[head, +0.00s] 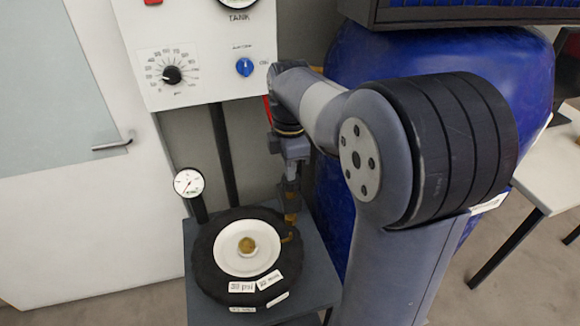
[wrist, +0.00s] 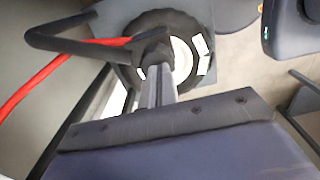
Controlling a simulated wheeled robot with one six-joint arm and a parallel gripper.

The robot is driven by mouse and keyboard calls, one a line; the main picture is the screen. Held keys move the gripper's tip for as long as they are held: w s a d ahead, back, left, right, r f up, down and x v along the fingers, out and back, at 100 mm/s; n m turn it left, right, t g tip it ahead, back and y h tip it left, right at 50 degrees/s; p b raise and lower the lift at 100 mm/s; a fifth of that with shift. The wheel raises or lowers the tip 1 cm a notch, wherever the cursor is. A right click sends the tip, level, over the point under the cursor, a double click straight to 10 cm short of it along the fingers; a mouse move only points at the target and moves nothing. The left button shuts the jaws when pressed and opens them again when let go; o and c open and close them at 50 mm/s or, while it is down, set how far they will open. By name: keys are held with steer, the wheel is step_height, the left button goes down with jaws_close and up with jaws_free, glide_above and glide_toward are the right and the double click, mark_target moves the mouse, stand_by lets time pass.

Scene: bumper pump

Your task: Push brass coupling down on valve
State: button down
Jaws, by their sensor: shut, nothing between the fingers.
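A brass-coloured fitting (head: 291,218), which looks like the coupling, stands upright at the right edge of the black tyre (head: 207,262), where the valve stem (head: 289,238) shows as a small brownish piece. My gripper (head: 291,186) points down directly above the fitting, its fingers shut and empty. I cannot tell whether the fingertips touch the fitting. In the wrist view my gripper (wrist: 157,88) reaches toward the tyre (wrist: 180,23) and hides the coupling and valve. How far down the coupling sits on the valve cannot be told.
The tyre, with a white rim (head: 230,262), lies on a small grey table (head: 192,305). A round gauge (head: 188,183) stands behind it. A white control panel (head: 200,85) is above. A large blue tank (head: 440,58) is behind my arm. A red hose (wrist: 45,82) crosses the wrist view's left side.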

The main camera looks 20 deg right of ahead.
step_height(320, 180, down, 4)
steer(key=shift+r+b, duration=0.1)
steer(key=shift+b, duration=0.9)
steer(key=shift+s, duration=0.1)
step_height(320, 180, up, 11)
steer(key=shift+r, duration=0.15)
step_height(320, 180, down, 11)
steer(key=shift+r, duration=0.1)
stand_by(0.5)
